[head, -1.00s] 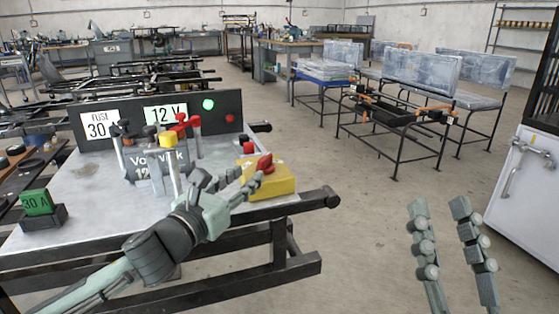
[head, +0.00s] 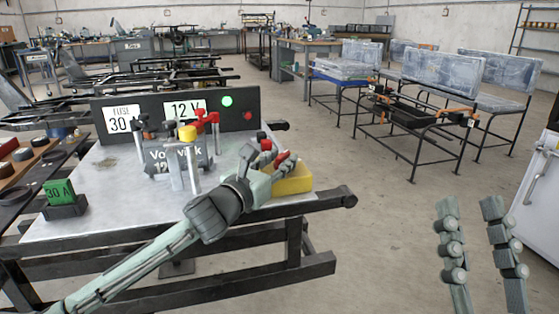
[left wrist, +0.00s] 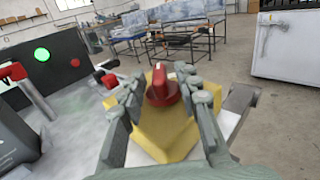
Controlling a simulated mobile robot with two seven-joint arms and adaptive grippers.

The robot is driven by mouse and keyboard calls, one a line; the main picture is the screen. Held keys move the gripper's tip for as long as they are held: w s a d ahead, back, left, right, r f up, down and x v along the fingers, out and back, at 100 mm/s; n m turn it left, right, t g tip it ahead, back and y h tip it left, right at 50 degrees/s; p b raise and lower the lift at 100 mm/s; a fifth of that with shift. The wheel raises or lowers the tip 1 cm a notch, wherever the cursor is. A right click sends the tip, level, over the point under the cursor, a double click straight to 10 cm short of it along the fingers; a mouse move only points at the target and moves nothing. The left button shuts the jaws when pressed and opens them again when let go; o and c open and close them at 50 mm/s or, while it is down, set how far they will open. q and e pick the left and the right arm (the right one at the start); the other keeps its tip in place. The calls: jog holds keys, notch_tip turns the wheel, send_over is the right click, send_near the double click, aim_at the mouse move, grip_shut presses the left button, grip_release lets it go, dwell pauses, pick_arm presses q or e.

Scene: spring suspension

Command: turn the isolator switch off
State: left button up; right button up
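The isolator switch is a yellow box (head: 294,180) with a red knob (head: 283,158), at the right corner of the bench top. In the left wrist view the red knob (left wrist: 163,86) points up from the yellow box (left wrist: 155,138). My left gripper (head: 270,158) is at the switch with its fingers apart. In the left wrist view its fingers (left wrist: 165,95) stand on either side of the knob, with gaps visible; the head view partly hides the knob behind them. My right gripper (head: 481,235) is open and empty over the floor at right.
A dark panel (head: 150,105) carries FUSE and 12 V labels, a lit green lamp (head: 227,101) and a red lamp (head: 248,116). A battery (head: 160,158) with clamps stands before it. A green 30 A block (head: 60,192) sits at left. A white cabinet (head: 535,195) is at right.

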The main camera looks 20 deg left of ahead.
pick_arm(q)
grip_shut()
